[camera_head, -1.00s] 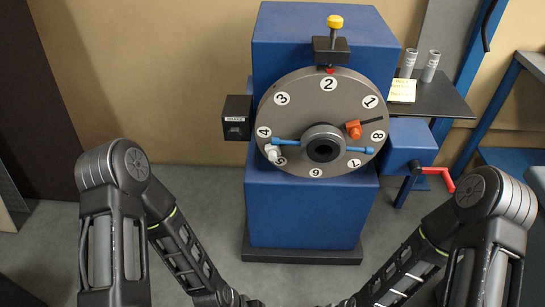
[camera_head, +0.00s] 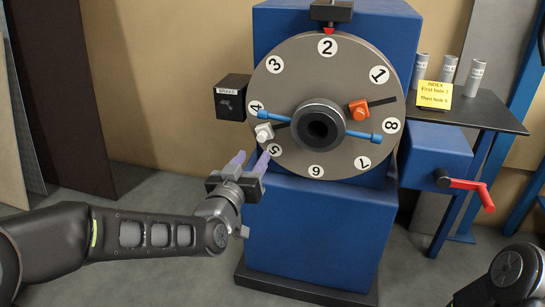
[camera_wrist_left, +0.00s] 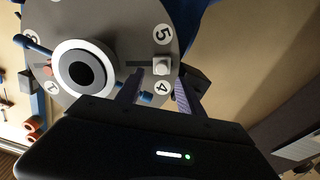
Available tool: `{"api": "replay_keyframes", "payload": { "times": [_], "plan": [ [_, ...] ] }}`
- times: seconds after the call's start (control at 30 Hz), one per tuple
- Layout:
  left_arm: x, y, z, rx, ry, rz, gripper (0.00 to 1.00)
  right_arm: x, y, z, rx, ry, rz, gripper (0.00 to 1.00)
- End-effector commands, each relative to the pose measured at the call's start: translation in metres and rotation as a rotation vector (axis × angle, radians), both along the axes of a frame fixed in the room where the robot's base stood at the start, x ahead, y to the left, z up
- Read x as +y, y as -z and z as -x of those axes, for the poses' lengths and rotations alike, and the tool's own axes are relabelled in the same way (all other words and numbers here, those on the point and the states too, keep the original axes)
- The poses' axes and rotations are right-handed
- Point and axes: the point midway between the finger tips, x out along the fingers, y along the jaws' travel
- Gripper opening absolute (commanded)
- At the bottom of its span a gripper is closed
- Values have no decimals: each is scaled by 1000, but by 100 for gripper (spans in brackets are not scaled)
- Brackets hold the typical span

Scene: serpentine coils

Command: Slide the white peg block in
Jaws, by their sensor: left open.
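The white peg block (camera_head: 264,132) sits on the face of the grey numbered disc (camera_head: 300,70), between the numbers 4 and 5, at the outer end of a dark slot. My left gripper (camera_head: 251,162) is open, just below and left of the block in the head view. In the left wrist view the white peg block (camera_wrist_left: 162,66) shows beyond and between the two fingers of my left gripper (camera_wrist_left: 157,95); I see no contact. An orange peg block (camera_head: 358,110) sits on the right side of the disc. My right gripper is out of view.
A blue bar (camera_head: 360,135) crosses the disc behind the dark hub (camera_head: 318,125). A black brake box (camera_head: 232,97) is left of the disc. A red crank (camera_head: 472,185), a yellow note (camera_head: 437,95) and grey cylinders (camera_head: 475,75) are at right.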

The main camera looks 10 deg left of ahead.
Motion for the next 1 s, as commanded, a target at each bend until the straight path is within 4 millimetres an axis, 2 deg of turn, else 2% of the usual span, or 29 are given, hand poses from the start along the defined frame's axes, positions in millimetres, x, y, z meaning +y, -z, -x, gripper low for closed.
{"api": "replay_keyframes", "payload": {
  "times": [0.13, 0.43, 0.57, 1.0],
  "plan": [
    [4, -8, -1, -31, -16, -28, 45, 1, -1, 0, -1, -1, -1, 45],
    [4, -6, -1, -28, -14, -30, 45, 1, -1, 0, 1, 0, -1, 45],
    [3, -6, -8, -28, -15, -30, 45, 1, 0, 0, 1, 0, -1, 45],
    [-1, -5, -68, -27, -13, -29, 45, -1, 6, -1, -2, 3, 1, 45]
  ]
}}
